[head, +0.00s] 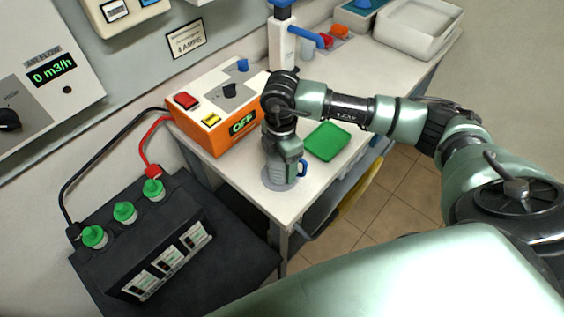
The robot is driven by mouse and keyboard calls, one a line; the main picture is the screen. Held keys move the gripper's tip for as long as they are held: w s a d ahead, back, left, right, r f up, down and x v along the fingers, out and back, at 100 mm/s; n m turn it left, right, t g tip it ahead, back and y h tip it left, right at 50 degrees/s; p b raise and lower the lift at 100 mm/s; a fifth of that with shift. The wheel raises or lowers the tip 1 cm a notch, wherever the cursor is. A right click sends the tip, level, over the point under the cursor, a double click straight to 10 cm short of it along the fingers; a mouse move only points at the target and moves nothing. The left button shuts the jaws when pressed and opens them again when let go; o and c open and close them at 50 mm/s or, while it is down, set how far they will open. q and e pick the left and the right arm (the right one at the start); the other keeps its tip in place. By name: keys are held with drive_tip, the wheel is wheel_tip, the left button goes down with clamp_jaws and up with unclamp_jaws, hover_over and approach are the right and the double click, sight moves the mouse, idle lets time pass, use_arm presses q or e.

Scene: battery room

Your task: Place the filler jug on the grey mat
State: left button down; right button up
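The filler jug (277,173), pale and translucent with a blue handle (303,168), is at the front part of the white bench. It appears upright over the round grey mat (270,185), whose rim shows around the jug's base. I cannot tell whether the base touches the mat. My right gripper (285,157) points down right at the jug's top and hides much of it. Its fingertips are hidden, so I cannot see whether they are closed on the jug. My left gripper is not in view.
A green tray (327,141) lies just right of the jug. An orange charger (215,108) reading OFF stands behind left. A black battery (150,245) with green caps is at lower left. A blue-and-white dispenser (283,42) and white tub (415,28) stand farther back.

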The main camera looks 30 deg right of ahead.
drive_tip(key=shift+o, duration=0.9)
drive_tip(key=shift+r, duration=0.6)
wheel_tip(320, 180, up, 11)
drive_tip(key=b, duration=0.2)
